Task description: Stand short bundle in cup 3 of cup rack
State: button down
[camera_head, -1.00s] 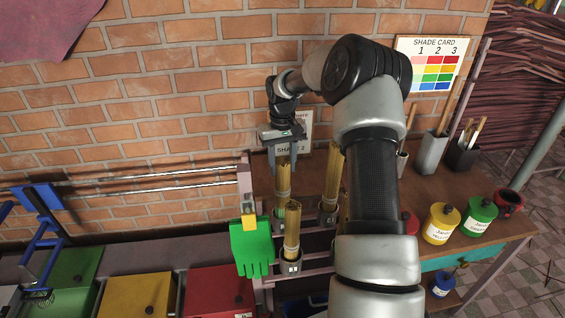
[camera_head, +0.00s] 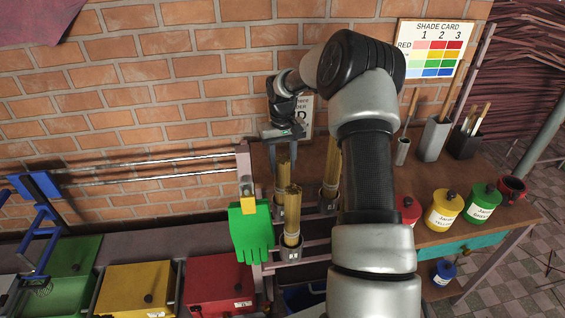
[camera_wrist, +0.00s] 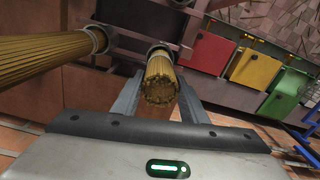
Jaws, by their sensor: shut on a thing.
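My gripper (camera_head: 283,160) is shut on a yellow-brown bundle of sticks (camera_head: 283,174) held upright at the back left of the cup rack (camera_head: 318,243). In the wrist view the bundle (camera_wrist: 161,84) stands between my fingers (camera_wrist: 160,98), and a grey cup rim shows at its far end. Its lower end appears at or inside that cup; the depth cannot be told. A second bundle (camera_head: 292,210) stands in the front cup (camera_head: 291,247). A taller bundle (camera_head: 333,162) stands in a right-hand cup (camera_head: 328,199), partly behind my arm. The held bundle's cup number is unreadable.
A green glove (camera_head: 251,232) hangs at the rack's left. Green, yellow (camera_head: 137,287) and red (camera_head: 218,288) boxes stand lower left. Lidded jars (camera_head: 442,212) and stick holders (camera_head: 433,139) stand on the table at right. The brick wall is close behind my gripper.

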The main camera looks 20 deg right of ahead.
jog(key=c, duration=1)
grip_release()
notch_tip(320, 180, up, 18)
jog(key=p, duration=0.1)
jog(key=shift+f, duration=0.25)
jog(key=s+a+r+n+t+h+p, duration=0.15)
jog(key=s+a+r+p, duration=0.5)
jog(key=s+r, duration=0.85)
jog(key=s+a+r+t+p, duration=0.1)
jog(key=s+a+t, duration=0.1)
jog(key=s, duration=0.7)
jog(key=s+a+r+t+y+p, duration=0.1)
jog(key=s+a+t, duration=0.1)
jog(key=s, duration=0.7)
jog(key=shift+s+a+r+m, duration=0.15)
jog(key=shift+s+a+m, duration=0.25)
jog(key=shift+a, duration=0.5)
